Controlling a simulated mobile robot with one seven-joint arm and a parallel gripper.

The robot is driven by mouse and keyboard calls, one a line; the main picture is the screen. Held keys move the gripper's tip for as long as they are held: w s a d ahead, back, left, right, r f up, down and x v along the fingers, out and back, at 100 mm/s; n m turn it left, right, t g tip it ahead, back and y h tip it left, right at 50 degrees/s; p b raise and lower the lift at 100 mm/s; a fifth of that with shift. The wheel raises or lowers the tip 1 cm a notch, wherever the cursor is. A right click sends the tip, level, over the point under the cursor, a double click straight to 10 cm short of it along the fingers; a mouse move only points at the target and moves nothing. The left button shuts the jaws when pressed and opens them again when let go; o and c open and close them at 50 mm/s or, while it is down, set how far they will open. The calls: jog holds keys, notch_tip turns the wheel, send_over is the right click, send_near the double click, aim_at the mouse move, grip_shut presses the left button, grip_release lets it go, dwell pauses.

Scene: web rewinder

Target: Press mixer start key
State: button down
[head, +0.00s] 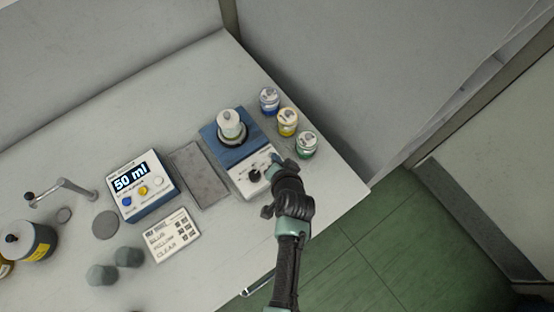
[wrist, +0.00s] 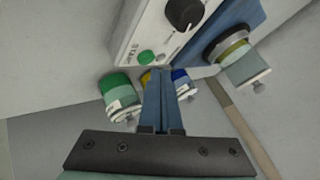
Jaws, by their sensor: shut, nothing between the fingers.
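The mixer (head: 222,137) is a blue unit with a white front panel carrying a black knob. A white container (head: 230,122) stands on its round seat. In the wrist view the green start key (wrist: 146,57) sits on the white panel (wrist: 150,28), beside the black knob (wrist: 184,13). My gripper (head: 276,160) is at the right edge of the panel in the head view, its fingers together and empty. In the wrist view the fingertips of my gripper (wrist: 163,74) are close beside the green key; I cannot tell whether they touch it. The key is not clear in the head view.
Jars with blue (head: 269,101), yellow (head: 287,122) and green (head: 306,145) bands stand right of the mixer, close to my gripper. A dispenser reading "50 ml" (head: 141,185), a grey plate (head: 199,174) and a label card (head: 171,235) lie to the left.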

jog(key=shift+f, duration=0.15)
dwell(0.5)
jog(key=shift+f+b, duration=0.3)
jog(key=shift+b, duration=0.05)
